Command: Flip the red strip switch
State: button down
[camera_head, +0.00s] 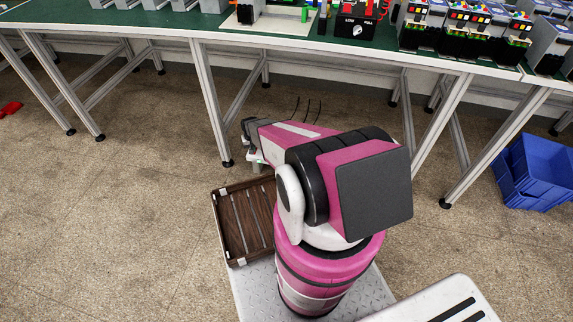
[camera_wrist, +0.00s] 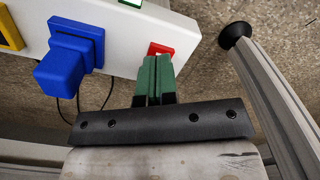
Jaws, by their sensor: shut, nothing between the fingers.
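In the wrist view, a white power strip (camera_wrist: 118,42) runs across the top. A blue plug (camera_wrist: 72,58) sits in the strip to the left of the switch. In the head view my arm hides most of the strip and gripper.
A green-topped table (camera_head: 200,25) with several devices stands ahead, its metal legs (camera_head: 212,100) near my arm. One grey leg (camera_wrist: 275,95) runs close right of my gripper. Dark cables (camera_wrist: 78,98) hang below the plug. Blue crates (camera_head: 540,165) stand at the right; a wooden crate (camera_head: 232,222) is beside my arm.

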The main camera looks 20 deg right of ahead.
jog(key=shift+r, duration=3.15)
jog(key=s+r, duration=1.1)
jog(key=r, duration=0.5)
jog(key=s+r, duration=1.2)
jog(key=r, duration=0.4)
jog(key=shift+s+r+n, duration=0.15)
jog(key=shift+s+n, duration=0.05)
jog(key=shift+n, duration=0.2)
